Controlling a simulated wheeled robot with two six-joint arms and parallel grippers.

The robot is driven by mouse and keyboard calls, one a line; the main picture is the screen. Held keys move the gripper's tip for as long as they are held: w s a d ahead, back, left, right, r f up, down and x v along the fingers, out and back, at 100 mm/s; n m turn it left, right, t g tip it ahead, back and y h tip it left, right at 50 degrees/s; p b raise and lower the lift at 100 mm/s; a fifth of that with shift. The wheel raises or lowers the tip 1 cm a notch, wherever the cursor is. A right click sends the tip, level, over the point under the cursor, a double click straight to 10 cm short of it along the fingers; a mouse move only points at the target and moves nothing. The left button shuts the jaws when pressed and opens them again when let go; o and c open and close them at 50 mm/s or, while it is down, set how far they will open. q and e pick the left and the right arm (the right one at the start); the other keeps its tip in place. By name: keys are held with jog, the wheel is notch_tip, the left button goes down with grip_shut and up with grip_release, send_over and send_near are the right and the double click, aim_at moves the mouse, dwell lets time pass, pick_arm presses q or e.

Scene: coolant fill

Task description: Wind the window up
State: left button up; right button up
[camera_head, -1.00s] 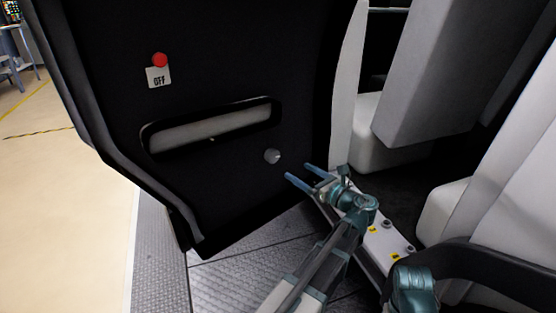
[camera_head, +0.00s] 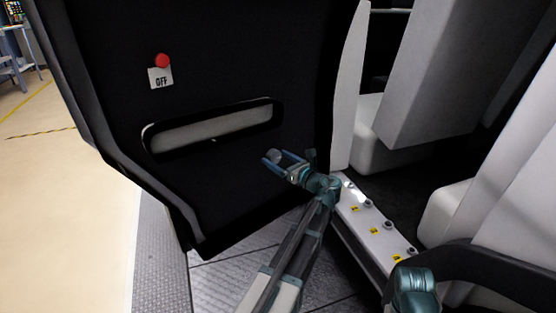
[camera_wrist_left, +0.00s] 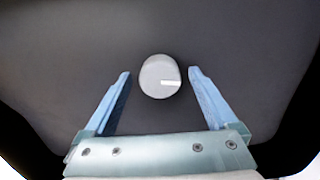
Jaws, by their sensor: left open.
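A round silver-grey knob (camera_head: 273,156) sticks out of the black door panel (camera_head: 235,190), below the right end of the panel's long recess. My left gripper (camera_head: 274,159) is open at the knob. In the left wrist view the knob (camera_wrist_left: 160,77) lies between the tips of the two blue fingers (camera_wrist_left: 160,80), with a gap on each side, so neither finger touches it. No window glass can be made out. My right gripper is not seen; a teal arm part of mine shows at the lower right.
A red button (camera_head: 162,60) sits above a white "OFF" label (camera_head: 160,78) on the upper door panel. A long recess (camera_head: 213,128) crosses the panel. A white sill box (camera_head: 375,232) with yellow labels and pale seats (camera_head: 470,215) lie to the right.

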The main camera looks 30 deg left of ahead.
pick_arm(q)
jog(key=c, duration=1.4)
jog(key=shift+n, duration=0.3)
jog(key=n, duration=0.9)
jog(key=shift+n, duration=0.4)
jog(key=n, duration=0.4)
jog(key=shift+n, duration=0.3)
jog(key=n, duration=0.4)
jog(key=shift+f+n, duration=0.1)
jog(key=shift+n, duration=0.6)
